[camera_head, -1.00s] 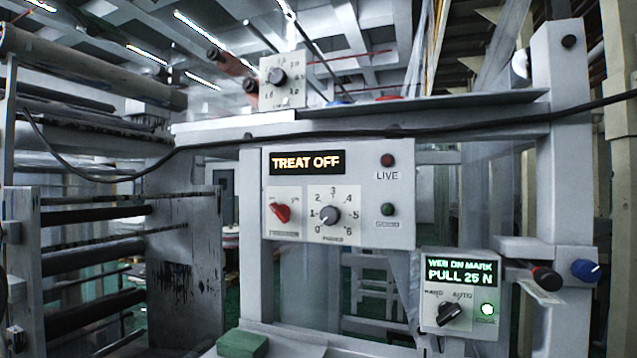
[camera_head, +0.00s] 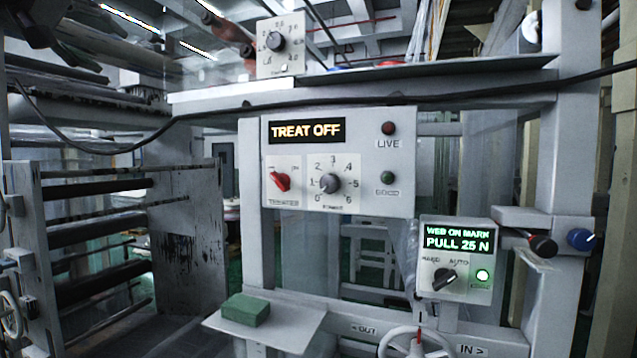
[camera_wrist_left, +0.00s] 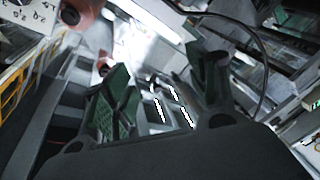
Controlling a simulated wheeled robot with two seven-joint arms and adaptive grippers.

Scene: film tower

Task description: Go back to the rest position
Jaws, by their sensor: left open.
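My left gripper (camera_head: 48,32) shows dark at the top left corner of the head view, in front of the rollers and partly cut off by the frame edge. In the left wrist view its two green-padded fingers (camera_wrist_left: 163,88) stand apart with nothing between them. It is clear of the control panels. My right gripper is not in view.
A panel reading TREAT OFF (camera_head: 338,150) is in the middle, with a dial box (camera_head: 280,45) above. A WEB ON MARK panel (camera_head: 455,262) is at right. A green block (camera_head: 245,309) lies on a shelf (camera_head: 290,325). A handwheel (camera_head: 415,343) is below. Rollers (camera_head: 100,235) stand left.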

